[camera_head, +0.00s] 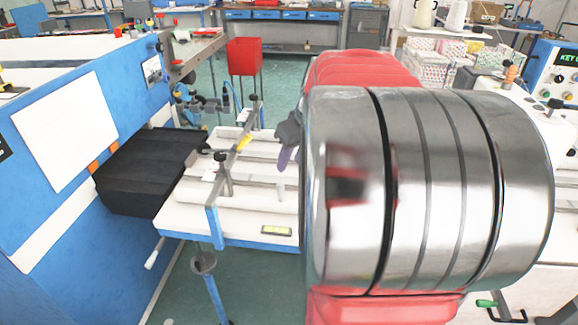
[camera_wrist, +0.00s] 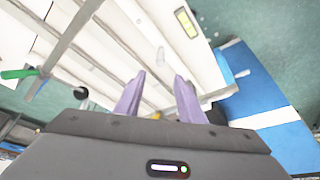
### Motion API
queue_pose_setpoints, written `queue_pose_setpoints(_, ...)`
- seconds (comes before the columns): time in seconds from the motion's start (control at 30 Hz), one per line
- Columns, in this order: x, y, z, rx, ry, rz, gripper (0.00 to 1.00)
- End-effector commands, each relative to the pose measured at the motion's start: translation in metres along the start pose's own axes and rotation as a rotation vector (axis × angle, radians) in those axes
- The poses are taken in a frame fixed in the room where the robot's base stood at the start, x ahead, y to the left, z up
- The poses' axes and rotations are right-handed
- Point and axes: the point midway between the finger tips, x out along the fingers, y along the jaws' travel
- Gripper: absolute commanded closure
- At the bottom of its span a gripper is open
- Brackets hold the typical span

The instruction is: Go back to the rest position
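My gripper (camera_wrist: 160,98) shows in the wrist view as two purple fingers standing apart with nothing between them. It is open and empty above the white work table (camera_wrist: 20,40). In the head view my gripper (camera_head: 287,155) is partly hidden behind the large shiny metal part of my own arm. Only a bit of a purple finger shows there, over the right part of the white table (camera_head: 190,218).
A black block-like piece (camera_head: 150,170) sits between the blue machine (camera_head: 150,100) and the table. A metal clamp bar (camera_head: 238,145) crosses the table. A red bin (camera_head: 244,56) stands behind. A machine with a blue panel (camera_head: 556,70) is at right. Green floor shows between.

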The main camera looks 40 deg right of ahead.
Motion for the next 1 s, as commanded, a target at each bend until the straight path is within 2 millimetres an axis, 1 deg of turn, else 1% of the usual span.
queue_pose_setpoints(0.63,-0.001,0.0,0.0,0.003,-0.001,0.0,0.64)
queue_pose_setpoints(0.83,-0.001,0.001,0.001,0.074,-0.002,0.004,0.64)
queue_pose_setpoints(0.9,0.002,0.001,0.005,0.117,-0.013,0.007,0.64)
queue_pose_setpoints(1.0,0.01,-0.002,0.019,0.19,-0.041,0.009,0.64)
